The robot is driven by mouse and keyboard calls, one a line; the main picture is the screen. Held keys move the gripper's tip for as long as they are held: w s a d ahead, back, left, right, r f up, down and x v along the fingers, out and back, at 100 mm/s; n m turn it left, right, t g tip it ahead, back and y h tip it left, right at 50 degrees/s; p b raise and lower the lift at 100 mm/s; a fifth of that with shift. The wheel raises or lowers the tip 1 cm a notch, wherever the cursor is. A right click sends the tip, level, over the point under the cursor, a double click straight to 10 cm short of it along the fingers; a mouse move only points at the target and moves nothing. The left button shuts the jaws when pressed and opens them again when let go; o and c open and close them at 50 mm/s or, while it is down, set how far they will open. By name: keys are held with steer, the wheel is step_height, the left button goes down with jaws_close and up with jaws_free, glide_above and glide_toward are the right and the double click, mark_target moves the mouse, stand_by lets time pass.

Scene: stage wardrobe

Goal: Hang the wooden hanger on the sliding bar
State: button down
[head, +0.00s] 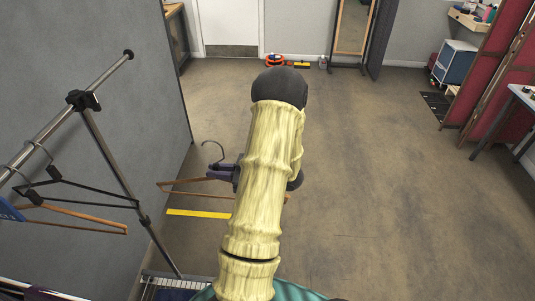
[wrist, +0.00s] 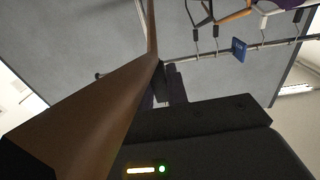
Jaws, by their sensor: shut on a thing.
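The wooden hanger (head: 185,181) is held in front of me, left of my arm in the head view, with its dark hook upward. My gripper (head: 217,172) is shut on it near the base of the hook; my arm hides the hanger's right part. In the wrist view the hanger (wrist: 95,115) runs large and close past my gripper (wrist: 168,82). The metal bar (head: 113,70) of the garment rack is at the left, apart from the held hanger. The bar also shows in the wrist view (wrist: 270,45).
Another wooden-barred hanger (head: 95,217) and a blue piece (head: 10,211) are at the rack's near end. A black clamp (head: 83,100) joins the bar to a slanted post (head: 118,160). A grey partition (head: 150,100) stands behind. The floor to the right is clear.

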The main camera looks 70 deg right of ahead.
steer(key=w+a+f+m+h+b, duration=0.3)
steer(key=w+a+f+h, duration=0.1)
steer(key=w+a+f, duration=1.05)
steer(key=w+a+f+b, duration=0.1)
steer(key=a+f+b, duration=0.1)
steer(key=a+f, duration=0.6)
steer(key=w+a+f+h+b, duration=0.1)
steer(key=w+a+f, duration=0.1)
steer(key=a+f, duration=0.6)
steer(key=shift+w+a+f+m+t+h+b, duration=0.15)
steer(key=shift+w+a+m+t+h+b, duration=0.2)
steer(key=shift+a, duration=0.7)
steer(key=shift+s, duration=0.1)
